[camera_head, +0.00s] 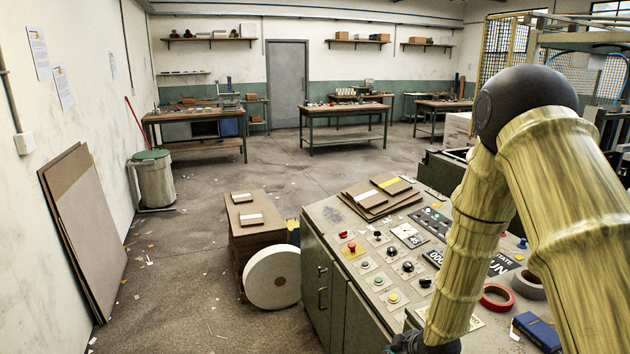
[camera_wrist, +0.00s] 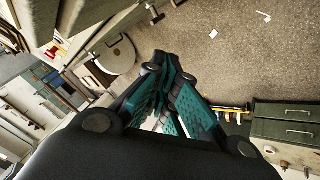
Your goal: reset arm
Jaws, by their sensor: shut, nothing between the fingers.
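My gripper (camera_wrist: 165,85) shows in the wrist view with its dark links and teal fingers drawn together. It is shut, with nothing between the fingers. It is over open floor, apart from the things around it. In the head view my arm comes in from the right and bends down over the control desk (camera_head: 345,262). My wrist is dark and cut off by the bottom edge there, and the fingers are out of that view.
The desk top holds a red tape roll (camera_head: 497,297), a grey tape roll (camera_head: 529,284), a blue box (camera_head: 538,330) and brown boards (camera_head: 368,200). A white roll (camera_head: 273,277) stands on the floor beside a brown stack (camera_head: 257,225). The floor (camera_head: 190,285) at left is mostly clear.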

